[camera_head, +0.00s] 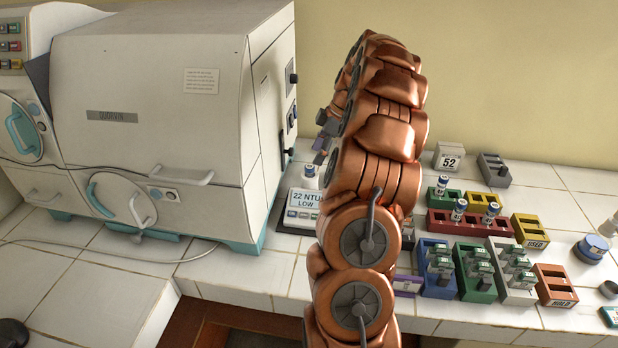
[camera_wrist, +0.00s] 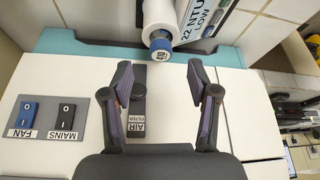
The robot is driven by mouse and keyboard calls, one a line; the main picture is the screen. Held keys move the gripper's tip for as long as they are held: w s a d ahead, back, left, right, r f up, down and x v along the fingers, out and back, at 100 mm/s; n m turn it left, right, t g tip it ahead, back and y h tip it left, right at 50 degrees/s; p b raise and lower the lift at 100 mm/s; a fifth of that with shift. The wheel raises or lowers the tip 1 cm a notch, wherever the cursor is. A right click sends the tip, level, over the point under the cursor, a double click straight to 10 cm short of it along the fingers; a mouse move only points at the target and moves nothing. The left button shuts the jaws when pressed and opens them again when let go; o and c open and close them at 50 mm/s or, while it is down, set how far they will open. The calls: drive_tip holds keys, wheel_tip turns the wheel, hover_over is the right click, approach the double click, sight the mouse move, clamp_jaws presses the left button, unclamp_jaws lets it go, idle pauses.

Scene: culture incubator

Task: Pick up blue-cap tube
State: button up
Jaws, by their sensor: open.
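In the wrist view a tube with a blue cap (camera_wrist: 160,50) shows at the top centre, in or against a white cylinder (camera_wrist: 158,14) beside the "22 NTU LOW" display. A small blue-topped piece (camera_head: 310,170) shows on the meter (camera_head: 303,203) in the head view. My gripper (camera_wrist: 160,72) is open and empty, its two fingers apart, with the blue cap beyond and between the fingertips. In the head view my gripper (camera_head: 322,143) is partly hidden behind my copper arm, just above the meter. More blue-topped tubes (camera_head: 442,184) (camera_head: 459,208) (camera_head: 491,212) stand in the racks at right.
The big white incubator (camera_head: 160,110) stands close left of my gripper. Its panel has FAN (camera_wrist: 27,116) and MAINS (camera_wrist: 67,117) switches and an AIR FILTER switch (camera_wrist: 137,110). Coloured racks (camera_head: 470,222) fill the bench at right. A number block (camera_head: 449,157) stands behind them.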

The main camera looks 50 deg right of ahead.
sight(311, 166)
drive_tip(key=shift+p+x, duration=0.9)
drive_tip(key=shift+x, duration=0.15)
drive_tip(key=p+x, duration=0.1)
drive_tip(key=x, duration=0.2)
drive_tip(key=shift+a, duration=0.15)
clamp_jaws()
